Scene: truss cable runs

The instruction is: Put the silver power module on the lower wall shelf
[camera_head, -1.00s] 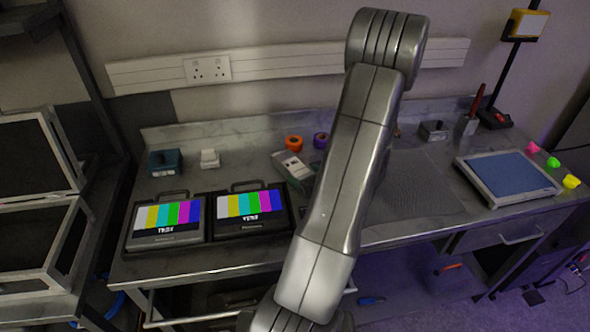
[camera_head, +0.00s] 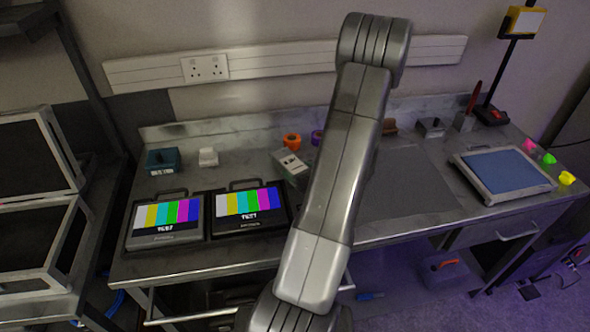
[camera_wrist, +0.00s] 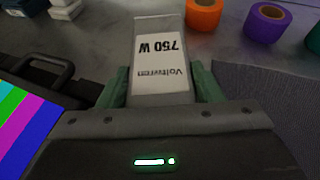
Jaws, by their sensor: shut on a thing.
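The silver power module (camera_wrist: 160,62), a box with a white label reading "Voltivren 750 W", is between the green fingers of my gripper (camera_wrist: 160,88) in the wrist view. The gripper is shut on it. In the head view the module (camera_head: 291,164) shows at the bench, behind the two test screens and left of my arm, which hides part of it. I cannot tell whether the module touches the bench. No lower wall shelf can be clearly made out.
Two colour-bar monitors (camera_head: 248,208) stand just left of the module. An orange tape roll (camera_head: 292,141) and a purple one (camera_wrist: 267,22) are close behind it. A pale trunking with sockets (camera_head: 205,67) crosses the wall. A dark rack (camera_head: 80,75) stands at left.

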